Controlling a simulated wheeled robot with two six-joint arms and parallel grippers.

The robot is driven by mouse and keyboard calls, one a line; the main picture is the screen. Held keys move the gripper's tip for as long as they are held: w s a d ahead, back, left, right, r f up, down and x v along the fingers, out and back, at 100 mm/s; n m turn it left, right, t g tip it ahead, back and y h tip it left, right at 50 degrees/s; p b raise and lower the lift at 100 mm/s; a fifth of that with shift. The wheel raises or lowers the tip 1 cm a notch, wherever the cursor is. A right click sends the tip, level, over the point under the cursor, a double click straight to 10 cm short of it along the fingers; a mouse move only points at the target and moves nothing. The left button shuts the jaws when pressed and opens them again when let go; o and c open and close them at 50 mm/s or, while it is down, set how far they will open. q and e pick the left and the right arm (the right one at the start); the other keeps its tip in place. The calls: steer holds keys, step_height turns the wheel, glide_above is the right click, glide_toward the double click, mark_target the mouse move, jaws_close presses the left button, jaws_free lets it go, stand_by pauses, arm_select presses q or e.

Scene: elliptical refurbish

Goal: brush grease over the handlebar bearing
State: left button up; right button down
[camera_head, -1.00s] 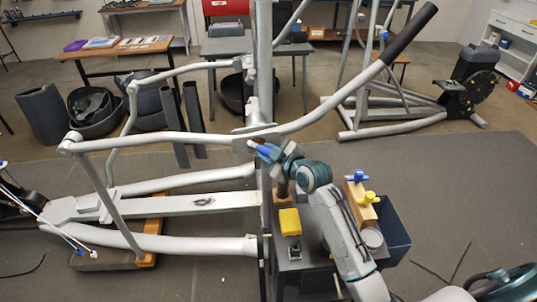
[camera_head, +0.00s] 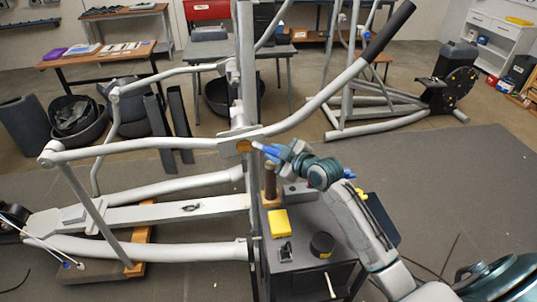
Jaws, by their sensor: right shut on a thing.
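The elliptical's grey handlebar (camera_head: 335,88) runs from the left up to a black grip at upper right. Its bearing (camera_head: 244,146) shows as a round orange-brown face at the pivot on the upright post. My right gripper (camera_head: 279,154) is shut on a blue brush (camera_head: 268,151). The brush's pale tip points left at the bearing and sits just right of it, apparently a small gap away. The gripper fingers partly hide the brush handle. My left gripper is not in view.
A dark cart (camera_head: 290,262) stands below my right arm, with a yellow box (camera_head: 279,223), a black round container (camera_head: 322,245) and a wooden-coloured cylinder (camera_head: 270,183) on it. The upright post (camera_head: 247,85) is close by. Grey mat floor is clear at right.

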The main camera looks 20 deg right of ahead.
steer(key=shift+d, duration=0.1)
steer(key=w+a, duration=0.2)
steer(key=a, duration=0.4)
steer(key=shift+a, duration=0.2)
stand_by(0.4)
steer(key=shift+s+d, duration=0.1)
steer(key=s+a+p, duration=0.1)
steer(key=s+p, duration=0.1)
steer(key=s, duration=0.3)
steer(key=shift+s+a, duration=0.35)
steer(key=shift+s, duration=0.05)
